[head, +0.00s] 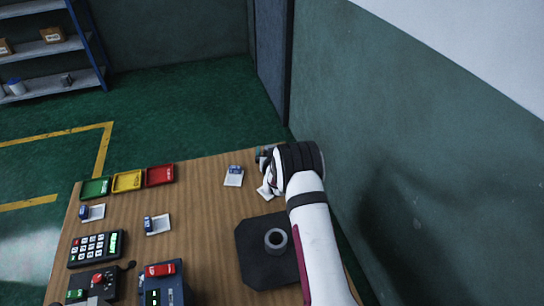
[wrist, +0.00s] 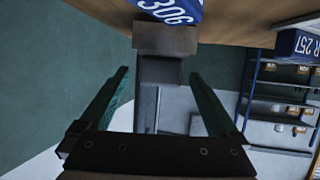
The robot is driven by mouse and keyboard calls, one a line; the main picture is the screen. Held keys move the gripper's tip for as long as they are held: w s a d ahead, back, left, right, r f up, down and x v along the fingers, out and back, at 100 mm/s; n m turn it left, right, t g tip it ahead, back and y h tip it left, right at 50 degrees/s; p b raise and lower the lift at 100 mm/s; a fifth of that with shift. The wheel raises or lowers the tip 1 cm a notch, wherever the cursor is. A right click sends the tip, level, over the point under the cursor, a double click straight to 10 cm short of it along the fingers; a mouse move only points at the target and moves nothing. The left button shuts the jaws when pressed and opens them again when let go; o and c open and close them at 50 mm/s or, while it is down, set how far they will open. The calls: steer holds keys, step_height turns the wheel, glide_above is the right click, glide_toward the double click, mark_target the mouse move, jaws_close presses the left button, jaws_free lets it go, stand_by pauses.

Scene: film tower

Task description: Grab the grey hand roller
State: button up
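My gripper (head: 268,178) is at the far right corner of the wooden table, partly hidden behind my own wrist in the head view. In the wrist view my gripper (wrist: 158,76) has its two teal fingers wide apart. A dark grey blocky piece (wrist: 165,39) with a narrower part below it shows between and beyond the fingertips. It may be the grey hand roller, but I cannot tell for sure. No contact with the fingers is visible. A blue block marked 306 (wrist: 170,10) is just above it in the picture.
A grey ring (head: 276,239) sits on a dark mat (head: 255,270). Green, yellow and red trays (head: 127,181) line the table's far left edge. Small blue pieces lie on white cards (head: 233,179). A keypad (head: 96,249) stands left. A wall (head: 420,150) rises close on the right.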

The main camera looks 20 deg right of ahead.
jaws_close()
steer(key=shift+r, duration=0.1)
